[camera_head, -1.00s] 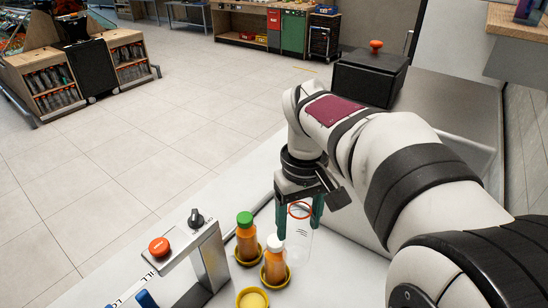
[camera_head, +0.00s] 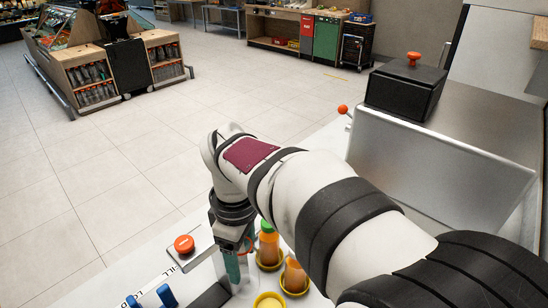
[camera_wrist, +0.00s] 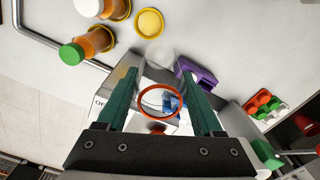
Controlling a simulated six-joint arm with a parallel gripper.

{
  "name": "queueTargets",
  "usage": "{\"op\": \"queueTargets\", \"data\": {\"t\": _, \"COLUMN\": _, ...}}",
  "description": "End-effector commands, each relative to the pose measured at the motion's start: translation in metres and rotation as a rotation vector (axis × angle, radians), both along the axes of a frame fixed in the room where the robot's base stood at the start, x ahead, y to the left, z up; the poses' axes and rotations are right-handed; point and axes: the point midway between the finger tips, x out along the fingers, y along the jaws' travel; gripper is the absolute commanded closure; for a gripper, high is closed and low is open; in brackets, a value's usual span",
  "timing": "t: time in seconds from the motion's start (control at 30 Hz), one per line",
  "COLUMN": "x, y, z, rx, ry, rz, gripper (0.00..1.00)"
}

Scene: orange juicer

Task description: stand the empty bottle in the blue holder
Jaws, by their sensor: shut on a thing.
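My gripper (camera_head: 236,268) is shut on the clear empty bottle, its green fingers on either side of it. In the wrist view my gripper (camera_wrist: 160,76) shows the bottle's orange neck ring (camera_wrist: 141,101) between the fingers and its clear body beyond. In the head view the bottle is mostly hidden by the fingers and arm. The blue holder (camera_head: 166,295) shows as blue pieces at the bottom edge, left of and nearer than my gripper. Some blue (camera_wrist: 172,103) also shows through the ring in the wrist view.
The dispenser with an orange button (camera_head: 184,244) stands just left of my gripper. Filled bottles with a green cap (camera_wrist: 72,54) and a white cap (camera_wrist: 88,7) stand in yellow holders, beside an empty yellow one (camera_wrist: 149,22). A purple holder (camera_wrist: 198,73) lies close to the bottle.

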Motion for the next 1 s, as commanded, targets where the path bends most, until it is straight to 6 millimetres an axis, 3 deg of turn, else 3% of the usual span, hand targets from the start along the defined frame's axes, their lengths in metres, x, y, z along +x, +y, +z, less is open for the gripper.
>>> {"op": "queueTargets", "data": {"t": 0.2, "x": -0.033, "y": 0.057, "z": -0.021, "rx": -0.001, "ry": 0.002, "rz": 0.528, "gripper": 0.85}}
{"op": "queueTargets", "data": {"t": 0.47, "x": -0.070, "y": 0.101, "z": -0.038, "rx": -0.001, "ry": 0.000, "rz": 1.007, "gripper": 0.85}}
{"op": "queueTargets", "data": {"t": 0.83, "x": -0.056, "y": 0.187, "z": -0.059, "rx": -0.002, "ry": -0.002, "rz": 1.352, "gripper": 0.85}}
{"op": "queueTargets", "data": {"t": 1.0, "x": -0.057, "y": 0.206, "z": -0.065, "rx": -0.001, "ry": -0.001, "rz": 1.422, "gripper": 0.85}}
